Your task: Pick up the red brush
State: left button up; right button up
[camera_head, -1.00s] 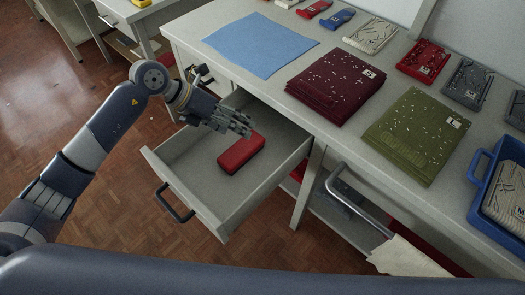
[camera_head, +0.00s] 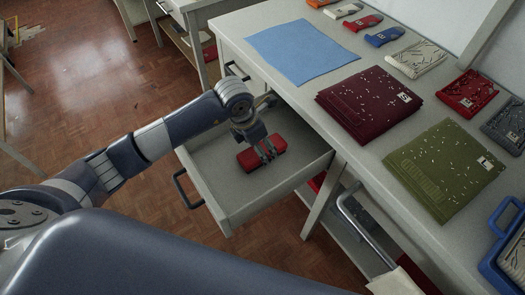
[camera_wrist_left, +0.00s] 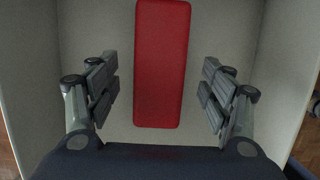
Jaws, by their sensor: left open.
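The red brush (camera_head: 247,158) is a red block lying in the open drawer (camera_head: 236,203). My left gripper (camera_head: 266,150) is over it in the head view, with its fingers partly covering the brush. In the left wrist view the brush (camera_wrist_left: 161,65) lies lengthwise between the two spread fingers of my left gripper (camera_wrist_left: 160,95). There is a gap on each side, and the fingers do not appear to touch it. The left gripper is open and empty. My right gripper is not in view.
The drawer walls surround the gripper closely. The table (camera_head: 250,22) above holds a blue cloth (camera_head: 302,51), a maroon folded cloth (camera_head: 370,105), an olive folded cloth (camera_head: 445,170) and several small packs. A blue tray (camera_head: 503,255) stands at the right. The drawer is otherwise empty.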

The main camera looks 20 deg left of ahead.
pick_arm(q)
jog(key=shift+x, duration=1.55)
jog(key=shift+w+r, duration=0.1)
jog(key=c, duration=1)
